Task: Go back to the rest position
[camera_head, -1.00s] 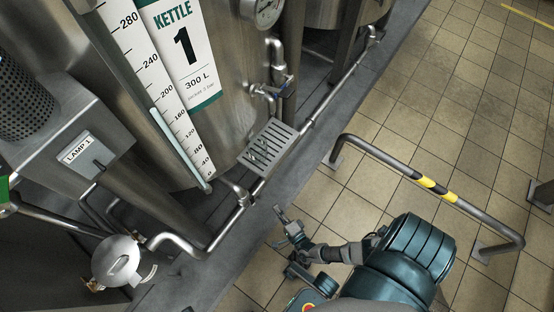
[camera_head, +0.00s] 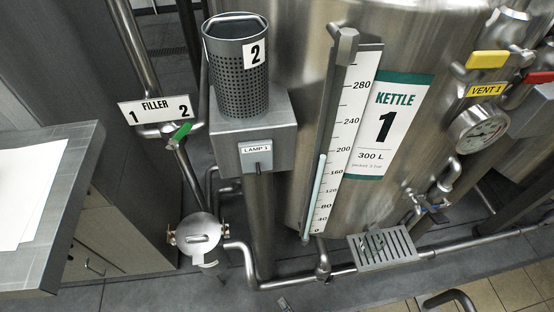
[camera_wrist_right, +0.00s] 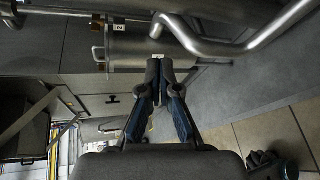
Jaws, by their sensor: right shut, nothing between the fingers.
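My right gripper shows only as a small tip at the bottom edge of the head view (camera_head: 283,304), low in front of the floor pipe. In the right wrist view my right gripper (camera_wrist_right: 160,66) is shut, its two dark fingers together with nothing between them. It points toward a steel cylinder with pipework (camera_wrist_right: 125,48) and appears apart from it. The rest of my right arm is out of the head view.
The steel kettle 1 (camera_head: 408,50) stands at centre right with a level gauge (camera_head: 360,120). A perforated basket (camera_head: 238,75) sits on the lamp box (camera_head: 272,130). A lidded pot (camera_head: 199,233) stands lower left. A grey counter (camera_head: 75,185) juts in at left. Tiled floor (camera_head: 490,290) is lower right.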

